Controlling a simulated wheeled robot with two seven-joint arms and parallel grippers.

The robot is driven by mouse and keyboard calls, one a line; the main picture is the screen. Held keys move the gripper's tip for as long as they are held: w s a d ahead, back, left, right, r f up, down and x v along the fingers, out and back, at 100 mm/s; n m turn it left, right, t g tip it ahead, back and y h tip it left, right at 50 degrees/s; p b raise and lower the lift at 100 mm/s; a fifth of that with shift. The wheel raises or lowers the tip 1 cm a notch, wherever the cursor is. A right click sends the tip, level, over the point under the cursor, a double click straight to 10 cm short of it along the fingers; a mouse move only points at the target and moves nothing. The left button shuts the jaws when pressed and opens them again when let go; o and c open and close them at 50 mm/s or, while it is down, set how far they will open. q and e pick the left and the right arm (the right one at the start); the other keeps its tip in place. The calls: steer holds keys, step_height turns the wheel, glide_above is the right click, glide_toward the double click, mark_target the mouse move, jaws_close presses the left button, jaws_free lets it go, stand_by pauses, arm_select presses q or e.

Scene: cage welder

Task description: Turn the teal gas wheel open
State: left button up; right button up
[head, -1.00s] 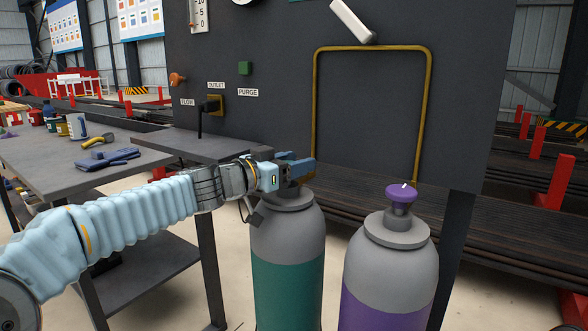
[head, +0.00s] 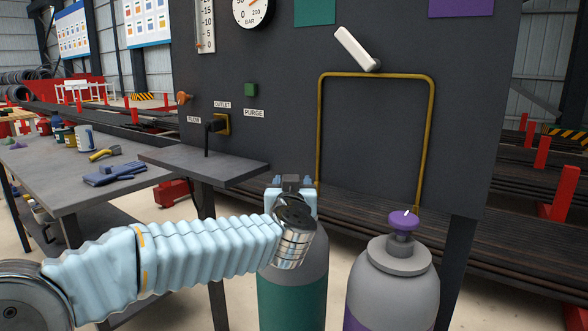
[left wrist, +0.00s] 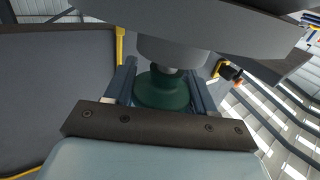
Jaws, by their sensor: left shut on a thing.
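The teal gas wheel (left wrist: 163,91) shows in the left wrist view between my two fingers, on the grey neck of its cylinder. My left gripper (head: 291,182) is shut on it, with one finger on each side; it also shows in the left wrist view (left wrist: 162,85). In the head view the gripper is above the teal cylinder (head: 292,295) and points away from me. There my wrist and gripper hide the wheel and the cylinder's top. My right gripper is in neither view.
A grey cylinder with a purple band (head: 392,285) and a purple wheel (head: 403,221) stands close on the right. Behind is a dark panel (head: 280,120) with gauges and a yellow pipe (head: 319,130). A grey shelf (head: 205,163) and a workbench (head: 60,183) are on the left.

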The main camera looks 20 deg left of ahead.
arm_select(q)
steer(key=shift+a+r+n+g+y, duration=0.15)
steer(key=shift+n+g+y, duration=0.45)
steer(key=shift+n+y, duration=0.85)
steer(key=shift+s+y, duration=0.1)
steer(key=shift+y, duration=0.35)
steer(key=o, duration=0.9)
steer(key=shift+o, duration=0.2)
steer(key=b+v, duration=0.1)
steer(key=v, duration=1.2)
steer(key=shift+s+d+b, duration=0.2)
steer(key=shift+s+b, duration=0.15)
